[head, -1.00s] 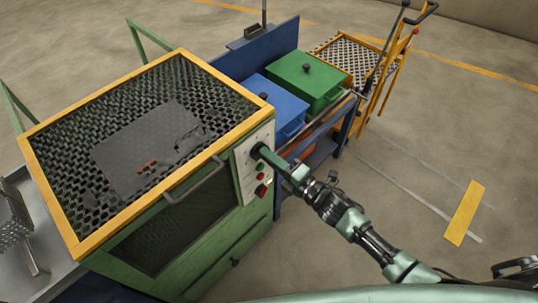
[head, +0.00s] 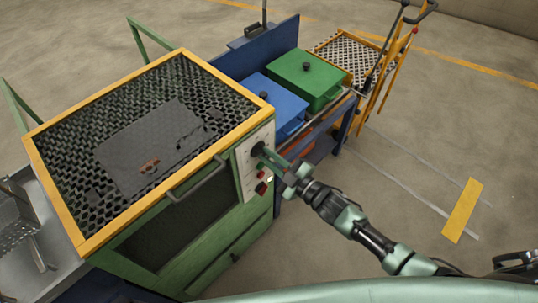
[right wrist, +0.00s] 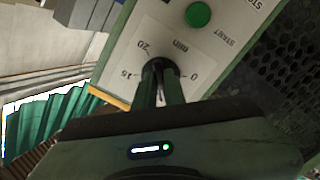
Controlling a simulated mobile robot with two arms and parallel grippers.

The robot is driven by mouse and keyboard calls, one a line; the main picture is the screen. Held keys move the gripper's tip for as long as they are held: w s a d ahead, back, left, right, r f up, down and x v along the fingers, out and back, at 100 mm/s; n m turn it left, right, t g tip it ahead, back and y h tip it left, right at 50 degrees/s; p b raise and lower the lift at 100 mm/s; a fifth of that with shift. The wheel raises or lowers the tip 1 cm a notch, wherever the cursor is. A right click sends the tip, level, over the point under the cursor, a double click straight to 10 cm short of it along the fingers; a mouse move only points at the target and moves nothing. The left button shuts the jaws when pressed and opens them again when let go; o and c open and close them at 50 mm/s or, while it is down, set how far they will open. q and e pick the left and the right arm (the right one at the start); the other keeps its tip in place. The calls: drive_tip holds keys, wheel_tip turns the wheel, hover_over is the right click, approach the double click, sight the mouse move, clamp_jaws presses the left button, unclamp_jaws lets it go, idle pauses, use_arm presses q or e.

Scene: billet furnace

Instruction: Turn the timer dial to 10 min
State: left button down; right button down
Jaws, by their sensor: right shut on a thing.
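The timer dial (right wrist: 157,67) is a dark knob on the furnace's pale control panel (right wrist: 120,48). In the head view the dial (head: 257,149) is near the panel's top. In the right wrist view, 0, 15, 20 and "min" show around it. My fingers hide the lower part of the scale, and I cannot read the dial's pointer. My right gripper (right wrist: 160,88) is shut on the dial, its two green fingers on either side of the knob. In the head view my right gripper (head: 267,155) reaches the panel from the right. My left gripper is out of view.
A green start button (right wrist: 198,14) is close to the dial. The furnace (head: 195,235) has a yellow-edged mesh top and a front handle (head: 200,182). A blue box (head: 272,92) and a green box (head: 308,75) stand behind. The floor at right is open.

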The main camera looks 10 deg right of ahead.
drive_tip(key=m, duration=0.4)
drive_tip(key=shift+s+f+m, duration=0.1)
drive_tip(key=shift+m, duration=0.2)
drive_tip(key=shift+a+m, duration=0.1)
drive_tip(key=shift+m, duration=1.8)
drive_tip(key=c, duration=1.5)
unclamp_jaws()
drive_tip(key=v, duration=0.8)
